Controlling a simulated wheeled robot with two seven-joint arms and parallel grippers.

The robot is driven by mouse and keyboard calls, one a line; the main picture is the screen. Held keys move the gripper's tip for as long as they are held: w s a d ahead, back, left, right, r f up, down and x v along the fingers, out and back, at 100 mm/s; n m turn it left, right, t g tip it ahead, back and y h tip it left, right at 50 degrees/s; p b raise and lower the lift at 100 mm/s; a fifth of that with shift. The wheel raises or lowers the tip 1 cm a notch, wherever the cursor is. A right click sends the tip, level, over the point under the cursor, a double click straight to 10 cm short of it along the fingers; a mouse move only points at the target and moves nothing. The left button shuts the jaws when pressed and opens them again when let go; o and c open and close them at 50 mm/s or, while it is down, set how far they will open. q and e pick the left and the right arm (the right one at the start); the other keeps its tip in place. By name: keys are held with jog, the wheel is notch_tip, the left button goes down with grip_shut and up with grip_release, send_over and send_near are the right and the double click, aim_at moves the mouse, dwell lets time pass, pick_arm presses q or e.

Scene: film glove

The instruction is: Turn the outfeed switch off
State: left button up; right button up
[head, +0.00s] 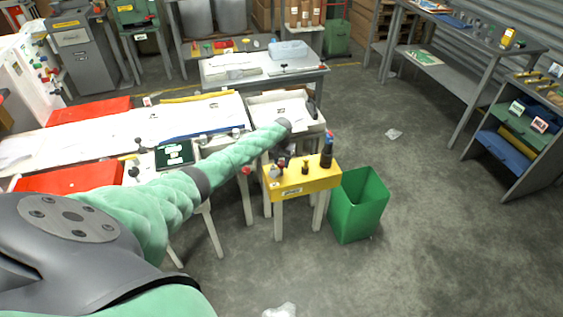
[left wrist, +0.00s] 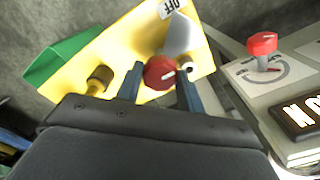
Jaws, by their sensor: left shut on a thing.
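My left gripper (left wrist: 160,90) is shut on a red knob (left wrist: 159,72) with a white line on its face, its two dark fingers on either side of it. The knob is at a yellow box (left wrist: 128,50), which has an OFF label (left wrist: 173,8) near its edge. A pale grey pointed piece (left wrist: 180,36) stands beside the knob. In the head view the gripper (head: 280,163) is small, over the left part of the yellow box (head: 300,184). No outfeed label is readable. My right gripper is not in view.
A second red knob (left wrist: 262,43) stands on a white dial plate, near a dark plate with white letters (left wrist: 312,108). A brass knob (left wrist: 99,79) is on the yellow box. A green bin (head: 358,205) stands right of it.

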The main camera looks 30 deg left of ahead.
pick_arm(q)
jog(key=shift+w+r, duration=0.1)
jog(key=shift+r, duration=0.05)
jog(key=o, duration=1)
jog(key=shift+r, duration=0.35)
notch_tip(320, 180, up, 6)
jog(key=shift+f+b, duration=0.1)
jog(key=shift+b, duration=0.95)
jog(key=shift+r, duration=0.55)
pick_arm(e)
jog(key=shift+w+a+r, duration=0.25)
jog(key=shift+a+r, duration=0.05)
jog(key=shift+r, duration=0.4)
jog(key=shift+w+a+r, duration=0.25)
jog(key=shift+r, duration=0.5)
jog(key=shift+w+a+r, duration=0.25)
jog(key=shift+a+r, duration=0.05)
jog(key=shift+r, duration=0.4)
